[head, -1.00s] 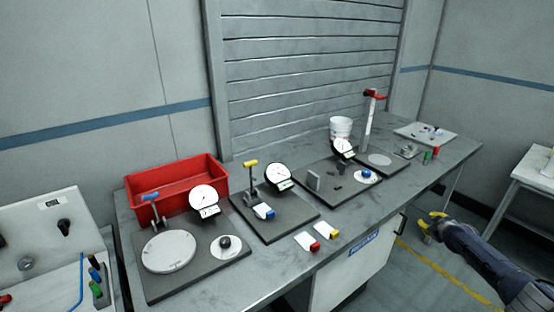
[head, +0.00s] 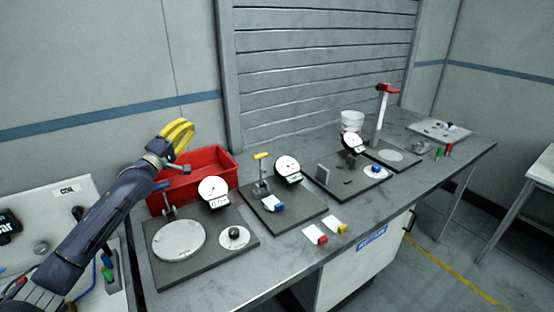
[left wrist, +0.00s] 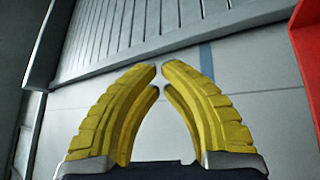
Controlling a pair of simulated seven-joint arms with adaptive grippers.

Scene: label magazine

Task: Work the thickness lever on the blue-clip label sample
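The blue-clip label sample (head: 273,203) lies on the dark base plate (head: 287,217) of the middle thickness gauge. A stand with a yellow-topped lever (head: 261,157) rises behind it, and a round dial (head: 287,167) faces forward beside the lever. My left gripper (head: 178,132) is raised above the red bin's left back side, left of this gauge and apart from it. Its yellow fingers also show in the left wrist view (left wrist: 160,72), tips nearly together with nothing between them. My right gripper is out of view.
A red-clip label (head: 316,236) and a yellow-clip label (head: 336,225) lie in front of the gauge. A left station has a blue lever and round plate (head: 178,241). The red bin (head: 222,162) stands behind. A right station has a tall red-topped post (head: 382,115).

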